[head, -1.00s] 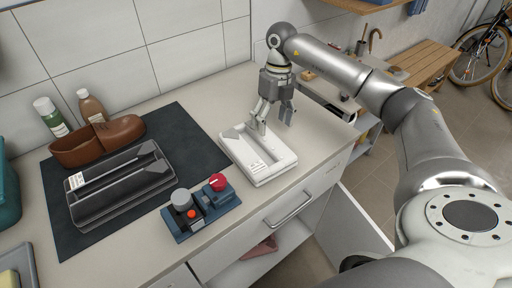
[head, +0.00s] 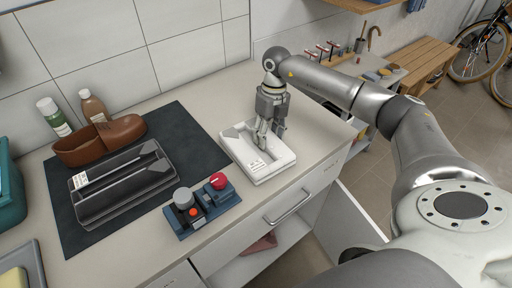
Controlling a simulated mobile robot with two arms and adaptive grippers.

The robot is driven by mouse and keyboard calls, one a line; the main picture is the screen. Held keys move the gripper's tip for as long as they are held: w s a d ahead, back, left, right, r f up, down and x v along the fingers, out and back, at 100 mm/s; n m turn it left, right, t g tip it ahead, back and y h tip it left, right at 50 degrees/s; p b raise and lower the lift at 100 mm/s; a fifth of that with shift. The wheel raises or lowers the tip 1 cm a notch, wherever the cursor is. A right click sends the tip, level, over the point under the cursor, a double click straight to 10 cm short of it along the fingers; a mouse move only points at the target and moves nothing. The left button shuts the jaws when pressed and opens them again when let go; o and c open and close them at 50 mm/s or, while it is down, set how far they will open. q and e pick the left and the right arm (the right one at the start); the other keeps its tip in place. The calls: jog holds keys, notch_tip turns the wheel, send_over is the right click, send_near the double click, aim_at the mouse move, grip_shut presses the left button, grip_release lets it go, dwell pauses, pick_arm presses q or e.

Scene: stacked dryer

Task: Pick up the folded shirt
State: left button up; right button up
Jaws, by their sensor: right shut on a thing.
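No folded shirt can be made out for certain. A small reddish cloth (head: 262,243) lies inside the open cabinet under the counter, partly hidden; I cannot tell whether it is a shirt. My right gripper (head: 267,146) is pointed down over the counter and shut on a white tray-like part (head: 262,172). Its fingers reach into the recess of this part, at the far right side; the exact contact is hidden. The white part looks flat on the counter. My left gripper is not in view.
A black tray-like part (head: 122,188) lies on a dark mat (head: 196,137), with brown shoes (head: 80,148) and bottles (head: 55,117) behind. A blue block with knobs (head: 205,207) stands near the front edge. The cabinet door (head: 352,222) is open. Counter behind the white part is clear.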

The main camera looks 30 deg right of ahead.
jog(key=shift+c, duration=1.4)
jog(key=shift+r, duration=0.1)
